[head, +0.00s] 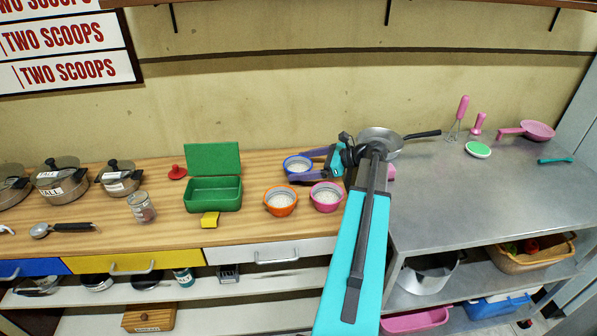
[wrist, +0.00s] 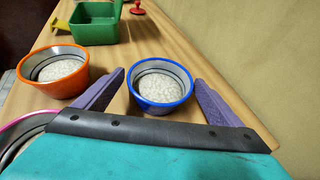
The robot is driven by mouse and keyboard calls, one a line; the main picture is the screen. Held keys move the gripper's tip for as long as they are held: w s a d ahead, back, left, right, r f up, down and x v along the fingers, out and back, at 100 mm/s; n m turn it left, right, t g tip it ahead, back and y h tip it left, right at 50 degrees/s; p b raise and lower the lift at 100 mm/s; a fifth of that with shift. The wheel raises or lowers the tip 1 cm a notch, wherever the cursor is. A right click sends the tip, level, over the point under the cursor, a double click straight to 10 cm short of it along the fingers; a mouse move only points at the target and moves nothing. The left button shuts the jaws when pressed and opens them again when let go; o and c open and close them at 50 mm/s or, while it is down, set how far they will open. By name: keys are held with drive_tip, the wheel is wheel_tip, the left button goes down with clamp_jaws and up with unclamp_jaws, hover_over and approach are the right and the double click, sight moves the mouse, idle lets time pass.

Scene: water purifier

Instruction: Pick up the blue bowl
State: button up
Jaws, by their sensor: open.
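The blue bowl (head: 298,170) stands upright on the wooden counter, behind the orange and pink bowls. It holds something pale and speckled. In the wrist view the blue bowl (wrist: 161,88) sits between the two purple fingers of my gripper (wrist: 161,92). My gripper (head: 312,166) is open, reaching in from the right, with one finger on each side of the bowl. In the wrist view there seems to be a small gap beside each finger; I cannot tell whether either touches. The near bottom of the bowl is close to my gripper's dark front edge.
The orange bowl (head: 281,203) and pink bowl (head: 327,198) stand close in front. A green open box (head: 214,194) is to the left. The wall is close behind. A metal pan (head: 381,141) stands to the right, partly hidden by my arm. The steel counter (head: 470,205) has free room.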

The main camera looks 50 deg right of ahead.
sight(287, 166)
drive_tip(key=shift+w+a, duration=0.1)
drive_tip(key=shift+w, duration=0.05)
drive_tip(key=shift+p+x, duration=0.4)
drive_tip(key=shift+x, duration=2.25)
drive_tip(key=c, duration=1.2)
drive_tip(key=shift+r, duration=0.3)
wheel_tip(287, 166, up, 9)
drive_tip(key=shift+b, duration=0.3)
drive_tip(key=shift+r, duration=0.25)
